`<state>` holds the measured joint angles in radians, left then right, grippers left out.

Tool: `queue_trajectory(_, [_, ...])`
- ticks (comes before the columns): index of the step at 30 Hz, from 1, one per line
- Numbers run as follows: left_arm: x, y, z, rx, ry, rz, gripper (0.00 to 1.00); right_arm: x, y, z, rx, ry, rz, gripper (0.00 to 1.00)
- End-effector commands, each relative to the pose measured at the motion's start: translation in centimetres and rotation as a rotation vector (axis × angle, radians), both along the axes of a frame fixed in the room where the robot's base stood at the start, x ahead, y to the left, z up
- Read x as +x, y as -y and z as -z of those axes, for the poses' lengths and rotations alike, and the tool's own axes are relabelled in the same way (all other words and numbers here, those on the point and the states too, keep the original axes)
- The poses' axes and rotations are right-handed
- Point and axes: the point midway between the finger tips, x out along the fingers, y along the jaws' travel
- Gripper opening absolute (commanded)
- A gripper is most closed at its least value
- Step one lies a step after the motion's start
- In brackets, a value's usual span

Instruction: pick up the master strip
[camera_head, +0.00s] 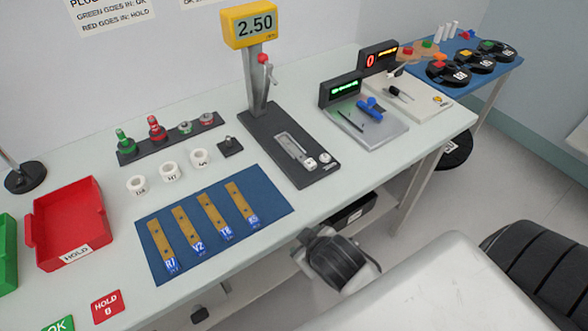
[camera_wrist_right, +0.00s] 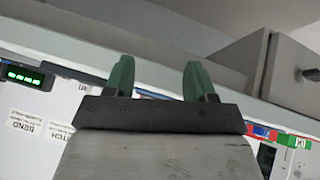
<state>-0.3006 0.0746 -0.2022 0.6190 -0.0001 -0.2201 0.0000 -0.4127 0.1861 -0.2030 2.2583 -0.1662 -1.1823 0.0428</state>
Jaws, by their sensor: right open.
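Several brass strips lie side by side on a blue mat (camera_head: 276,193) at the front of the table. Their tags read roughly R7 (camera_head: 160,240), V2 (camera_head: 187,228), T8 (camera_head: 213,214) and K5 (camera_head: 240,202). I cannot tell whether one of them is the master strip; no label names it. My right gripper (camera_wrist_right: 159,82) shows in the right wrist view with two green fingers apart and nothing between them. Its fingertips do not show clearly in the head view. My left gripper is not in view.
A gauge stand with a yellow 2.50 display (camera_head: 250,25) stands behind the mat on a dark base (camera_head: 262,130). White rings (camera_head: 169,171) and a plug rack (camera_head: 170,139) sit behind it to the left. A red HOLD tray (camera_head: 100,230) is at left. Grey instruments (camera_head: 385,137) stand at right.

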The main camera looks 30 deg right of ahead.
Motion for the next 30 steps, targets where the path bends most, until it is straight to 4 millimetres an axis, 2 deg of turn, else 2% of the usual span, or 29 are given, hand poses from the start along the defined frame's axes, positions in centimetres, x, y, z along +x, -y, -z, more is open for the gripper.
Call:
queue_trajectory(3, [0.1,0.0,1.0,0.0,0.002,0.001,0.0,1.1,0.0,-3.3,-0.021,0.114,-0.01,0.55])
queue_trajectory(6, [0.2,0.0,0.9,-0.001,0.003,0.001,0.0,4.2,-0.4,-6.4,-0.072,0.29,-0.052,0.55])
queue_trajectory(8, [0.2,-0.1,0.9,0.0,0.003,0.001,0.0,5.8,-0.7,-7.7,-0.101,0.383,-0.082,0.55])
queue_trajectory(13, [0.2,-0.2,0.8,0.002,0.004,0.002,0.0,10.3,-2.5,-12.5,-0.197,0.687,-0.211,0.55])
queue_trajectory(17, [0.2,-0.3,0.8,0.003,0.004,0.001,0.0,13.1,-5.3,-17.2,-0.299,0.973,-0.386,0.55])
queue_trajectory(21, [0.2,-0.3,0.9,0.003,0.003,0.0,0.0,14.5,-9.9,-21.9,-0.45,1.304,-0.707,0.55])
queue_trajectory(25, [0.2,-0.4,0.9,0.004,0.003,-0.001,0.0,14.2,-13.9,-23.1,-0.608,1.513,-1.106,0.55])
queue_trajectory(27, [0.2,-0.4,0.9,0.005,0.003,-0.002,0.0,13.9,-15.1,-22.4,-0.698,1.562,-1.35,0.55])
queue_trajectory(30, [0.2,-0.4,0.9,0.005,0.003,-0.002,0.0,14.0,-15.3,-20.0,-0.826,1.53,-1.722,0.55])
